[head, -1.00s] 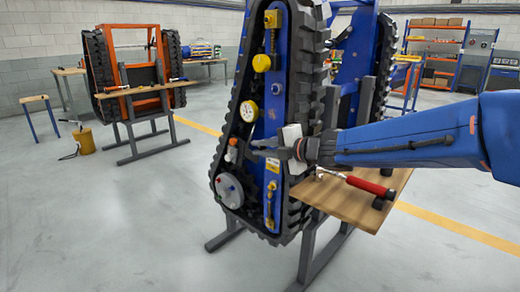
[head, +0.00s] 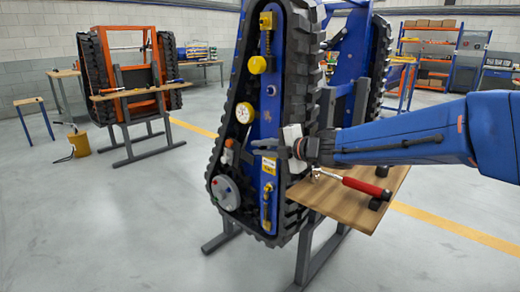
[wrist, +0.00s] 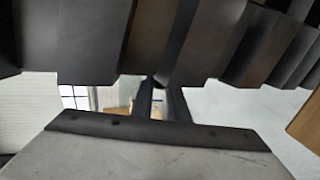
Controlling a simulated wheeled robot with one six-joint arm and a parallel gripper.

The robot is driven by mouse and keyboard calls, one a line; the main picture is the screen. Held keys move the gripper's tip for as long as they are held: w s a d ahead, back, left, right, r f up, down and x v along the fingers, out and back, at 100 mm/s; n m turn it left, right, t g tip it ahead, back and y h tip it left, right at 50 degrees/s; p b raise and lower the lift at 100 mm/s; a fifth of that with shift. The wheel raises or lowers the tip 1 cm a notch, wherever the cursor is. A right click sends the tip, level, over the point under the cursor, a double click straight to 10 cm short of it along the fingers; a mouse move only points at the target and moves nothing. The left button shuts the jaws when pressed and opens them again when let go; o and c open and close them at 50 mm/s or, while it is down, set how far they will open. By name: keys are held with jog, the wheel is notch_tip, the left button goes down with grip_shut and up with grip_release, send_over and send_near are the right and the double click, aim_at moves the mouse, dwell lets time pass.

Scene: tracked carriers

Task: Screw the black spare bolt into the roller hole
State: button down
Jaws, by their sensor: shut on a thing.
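The tracked carrier (head: 262,125) stands upright with a blue side plate inside a black track. Along the plate are a yellow round part (head: 257,64), a white-faced round part (head: 246,112), an orange-and-white part (head: 228,152) and a grey disc (head: 225,190). I cannot tell which holds the roller hole. In the wrist view, black track pads fill the top; the fingertips and bolt do not show.
A wooden shelf (head: 345,208) juts out at the carrier's right, holding a red-handled hammer (head: 365,186). My arm passes above it, close to the track edge. An orange carrier (head: 145,80) stands back left.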

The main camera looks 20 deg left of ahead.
jog(key=shift+w+d, duration=0.25)
jog(key=shift+w, duration=0.4)
jog(key=c, duration=1.6)
grip_release()
jog(key=shift+c, duration=0.2)
jog(key=v, duration=1.7)
jog(key=shift+s+d, duration=0.15)
jog(key=shift+s, duration=0.05)
jog(key=shift+r, duration=0.1)
